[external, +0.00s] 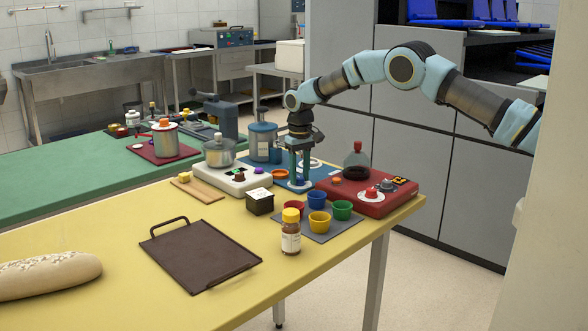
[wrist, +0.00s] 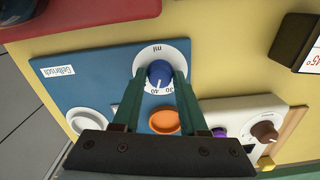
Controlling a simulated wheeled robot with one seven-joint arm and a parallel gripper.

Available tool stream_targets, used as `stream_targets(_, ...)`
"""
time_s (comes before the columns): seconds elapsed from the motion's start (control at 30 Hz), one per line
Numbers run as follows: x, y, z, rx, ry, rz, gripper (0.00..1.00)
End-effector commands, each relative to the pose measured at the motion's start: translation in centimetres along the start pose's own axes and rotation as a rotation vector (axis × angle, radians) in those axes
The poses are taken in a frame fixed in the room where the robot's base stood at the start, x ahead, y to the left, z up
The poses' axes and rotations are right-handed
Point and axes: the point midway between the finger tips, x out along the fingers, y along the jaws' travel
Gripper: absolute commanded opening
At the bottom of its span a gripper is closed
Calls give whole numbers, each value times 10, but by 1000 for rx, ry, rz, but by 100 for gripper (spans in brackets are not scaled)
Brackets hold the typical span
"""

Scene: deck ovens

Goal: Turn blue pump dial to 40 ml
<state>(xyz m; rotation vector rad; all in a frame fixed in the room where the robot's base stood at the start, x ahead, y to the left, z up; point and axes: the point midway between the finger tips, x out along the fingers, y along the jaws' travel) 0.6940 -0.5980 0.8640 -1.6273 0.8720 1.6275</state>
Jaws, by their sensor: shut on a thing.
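The blue pump (external: 264,141) stands toward the back right of the yellow table. Its blue base panel (wrist: 85,75) fills the left of the wrist view. On it sits a blue dial (wrist: 159,73) on a white round scale marked "ml" (wrist: 148,53). The numbers 40 and 30 show at the scale's lower side, and a pale mark on the dial faces roughly toward them; its exact reading is unclear. My gripper (wrist: 159,76) points down from above, its green fingers closed on either side of the dial. In the external view my gripper (external: 299,181) hides most of the dial.
An orange button (wrist: 165,120) and a white round part (wrist: 81,121) lie near the dial. A red device (external: 368,192) with a flask (external: 357,161) stands close on the right, a white hotplate (external: 232,178) on the left. Coloured cups (external: 319,222) stand in front.

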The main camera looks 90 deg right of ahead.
Motion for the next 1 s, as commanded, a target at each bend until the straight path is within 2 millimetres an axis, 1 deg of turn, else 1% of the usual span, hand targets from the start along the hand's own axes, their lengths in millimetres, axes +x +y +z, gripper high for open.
stream_targets(0.5,0,0,0,21,1,-1,0)
stream_targets(0.53,0,0,0,20,1,-1,43)
stream_targets(0.7,0,0,0,20,1,-1,63)
stream_targets(0.8,0,0,0,20,0,-1,72)
stream_targets(1.0,0,0,0,20,0,0,72)
